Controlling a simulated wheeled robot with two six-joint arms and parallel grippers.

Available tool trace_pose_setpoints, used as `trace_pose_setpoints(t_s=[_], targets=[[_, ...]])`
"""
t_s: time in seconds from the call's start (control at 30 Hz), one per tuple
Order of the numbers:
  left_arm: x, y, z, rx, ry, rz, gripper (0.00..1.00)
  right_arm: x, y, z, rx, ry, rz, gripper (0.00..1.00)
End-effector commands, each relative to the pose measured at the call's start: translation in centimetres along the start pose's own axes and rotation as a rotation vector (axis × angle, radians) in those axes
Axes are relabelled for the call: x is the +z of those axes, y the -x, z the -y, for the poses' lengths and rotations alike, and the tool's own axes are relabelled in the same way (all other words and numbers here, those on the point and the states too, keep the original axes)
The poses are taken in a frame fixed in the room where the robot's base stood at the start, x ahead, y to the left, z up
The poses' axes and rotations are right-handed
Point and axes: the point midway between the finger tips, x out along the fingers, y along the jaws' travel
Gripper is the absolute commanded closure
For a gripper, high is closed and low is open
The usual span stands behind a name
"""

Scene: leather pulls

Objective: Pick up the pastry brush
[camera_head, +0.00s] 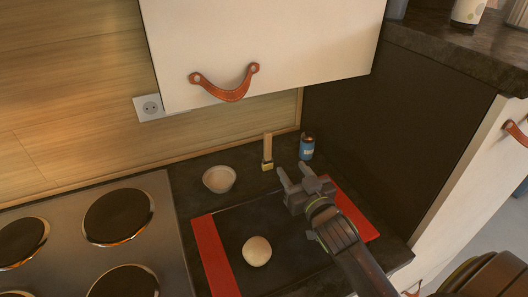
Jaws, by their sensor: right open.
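The pastry brush (267,149) stands upright on the dark counter near the wall, with a light wooden handle on top and a yellowish lower end. My right gripper (291,178) is open, its two fingers pointing toward the back of the counter. It is just right of and nearer than the brush, apart from it in the picture, with nothing visible between the fingers. My left gripper is not in view.
A small bowl (219,179) stands left of the brush, and a blue can (306,147) to its right. A dark mat with red ends (213,255) holds a round dough ball (257,251). The stove (86,237) is at left; a wall cabinet (260,45) hangs above.

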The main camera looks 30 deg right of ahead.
Motion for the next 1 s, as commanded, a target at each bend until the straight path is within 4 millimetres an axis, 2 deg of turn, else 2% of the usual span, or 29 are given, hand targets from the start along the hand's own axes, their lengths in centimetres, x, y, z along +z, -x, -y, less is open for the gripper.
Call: trace_pose_setpoints(t_s=[0.3,0.6,1.0], targets=[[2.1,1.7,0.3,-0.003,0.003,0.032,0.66,-0.3,-5.6,0.0,0.001,-0.001,0.001,0.55],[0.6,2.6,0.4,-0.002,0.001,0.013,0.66,-0.2,-10.4,0.0,0.001,0.001,0.002,0.55],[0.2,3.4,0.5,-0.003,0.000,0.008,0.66,-0.2,-12.9,0.2,0.001,0.000,0.003,0.55]])
